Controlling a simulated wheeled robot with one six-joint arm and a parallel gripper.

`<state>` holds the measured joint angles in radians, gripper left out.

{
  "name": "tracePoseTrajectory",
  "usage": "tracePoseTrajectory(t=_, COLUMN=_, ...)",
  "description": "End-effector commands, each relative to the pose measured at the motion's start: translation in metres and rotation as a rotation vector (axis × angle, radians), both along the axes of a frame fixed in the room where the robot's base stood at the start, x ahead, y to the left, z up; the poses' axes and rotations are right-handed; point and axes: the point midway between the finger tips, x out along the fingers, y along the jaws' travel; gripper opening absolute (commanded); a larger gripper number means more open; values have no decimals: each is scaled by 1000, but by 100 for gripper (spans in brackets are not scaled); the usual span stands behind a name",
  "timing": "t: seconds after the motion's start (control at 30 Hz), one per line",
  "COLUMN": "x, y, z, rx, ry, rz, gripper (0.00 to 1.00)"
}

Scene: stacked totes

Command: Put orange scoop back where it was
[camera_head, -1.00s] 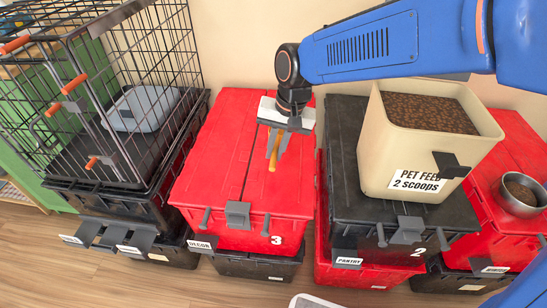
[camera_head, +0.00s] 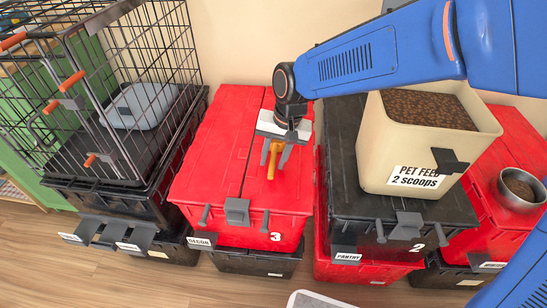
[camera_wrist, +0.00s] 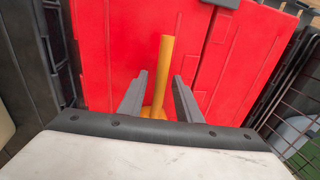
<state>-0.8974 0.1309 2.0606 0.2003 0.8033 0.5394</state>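The orange scoop (camera_head: 272,163) is over the red lid of tote 3 (camera_head: 222,140). Its long handle also shows in the wrist view (camera_wrist: 165,75), with its wider end low between my fingers, partly hidden by my gripper's body. My gripper (camera_head: 277,157) points down over this lid. Its two grey fingers are spread, one on each side of the scoop, with gaps visible in the wrist view (camera_wrist: 159,95). I cannot tell exactly how the scoop rests on the lid. The cream pet feed bin (camera_head: 375,150), full of brown kibble, stands on black tote 2 (camera_head: 345,195).
A wire crate (camera_head: 150,60) with a grey-blue pan (camera_head: 142,106) stands on black totes at left. A metal bowl (camera_head: 520,189) sits on the red tote (camera_head: 500,140) at right. The left part of tote 3's lid is clear. Wood floor (camera_head: 130,275) lies in front.

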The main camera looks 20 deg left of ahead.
Motion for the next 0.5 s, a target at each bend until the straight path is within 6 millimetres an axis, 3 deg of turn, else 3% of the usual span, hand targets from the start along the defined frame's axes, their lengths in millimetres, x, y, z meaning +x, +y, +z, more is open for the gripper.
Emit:
tracePoseTrajectory(t=0.27, x=0, y=0, z=2, rx=0, ry=-1, rz=0, gripper=31)
tracePoseTrajectory(t=0.5, x=1, y=-6, z=31, rx=3, ry=-3, rz=0, gripper=31)
